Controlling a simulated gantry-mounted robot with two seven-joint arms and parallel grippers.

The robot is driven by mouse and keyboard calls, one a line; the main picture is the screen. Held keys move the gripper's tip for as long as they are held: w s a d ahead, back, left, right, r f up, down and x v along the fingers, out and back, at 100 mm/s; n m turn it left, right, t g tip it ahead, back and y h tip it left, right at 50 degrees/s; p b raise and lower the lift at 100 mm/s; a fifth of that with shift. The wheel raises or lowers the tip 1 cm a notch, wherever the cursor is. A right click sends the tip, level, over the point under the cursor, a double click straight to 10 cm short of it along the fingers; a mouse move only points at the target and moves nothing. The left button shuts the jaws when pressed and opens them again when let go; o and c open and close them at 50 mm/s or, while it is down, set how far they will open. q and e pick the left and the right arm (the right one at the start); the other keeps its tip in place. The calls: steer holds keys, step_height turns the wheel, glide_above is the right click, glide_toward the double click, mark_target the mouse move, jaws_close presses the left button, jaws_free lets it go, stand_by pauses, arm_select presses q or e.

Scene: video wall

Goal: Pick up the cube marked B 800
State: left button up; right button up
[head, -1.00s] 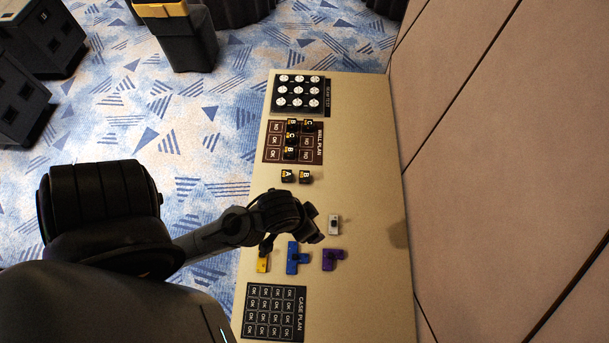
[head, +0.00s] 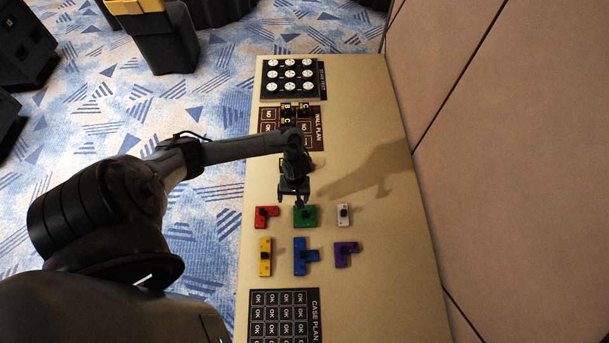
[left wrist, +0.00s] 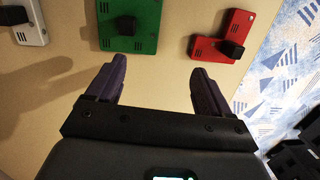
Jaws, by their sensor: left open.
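Small black cubes with yellow markings stand on the brown wall plan board (head: 268,114). One cube there bears a B (head: 287,108), with a C cube (head: 304,109) beside it. The numbers are too small to read. The two loose cubes, A and B in the earlier head view, are mostly hidden behind my left arm and wrist. My left gripper (head: 293,201) hangs over the table just above the green piece (head: 304,222). In the left wrist view its fingers (left wrist: 160,75) are apart with nothing between them. No cube shows in that view. My right gripper is not seen.
Red (head: 262,220), grey (head: 343,215), yellow (head: 265,262), blue (head: 302,262) and purple (head: 344,254) knobbed pieces lie on the table (head: 400,230). The case plan board (head: 283,325) is at the near end. A wall (head: 510,160) runs along the right.

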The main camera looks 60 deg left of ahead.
arm_select(q)
steer(key=w+a+r+b, duration=0.1)
steer(key=w+a, duration=0.2)
steer(key=w+a+r+t+y+b, duration=0.1)
steer(key=w+a+b, duration=0.1)
steer(key=w+a, duration=0.2)
steer(key=w+a+r+t+y+b, duration=0.1)
steer(key=w+a, duration=0.3)
steer(key=shift+w+r+n+b, duration=0.2)
steer(key=shift+r+n+b, duration=0.1)
steer(key=shift+r+b, duration=0.05)
steer(key=shift+w+a+f+b, duration=0.15)
steer(key=shift+f+b, duration=0.3)
steer(key=shift+f, duration=0.7)
steer(key=shift+w+a+f+b, duration=0.15)
steer(key=shift+f+b, duration=0.3)
steer(key=shift+f, duration=0.7)
steer(key=f+b, duration=0.1)
steer(key=f, duration=0.1)
steer(key=a+f+b, duration=0.1)
steer(key=shift+a+f, duration=0.1)
steer(key=shift+f, duration=0.25)
steer(key=shift+w+a+f, duration=0.1)
steer(key=shift+w+f, duration=0.05)
steer(key=shift+f, duration=0.45)
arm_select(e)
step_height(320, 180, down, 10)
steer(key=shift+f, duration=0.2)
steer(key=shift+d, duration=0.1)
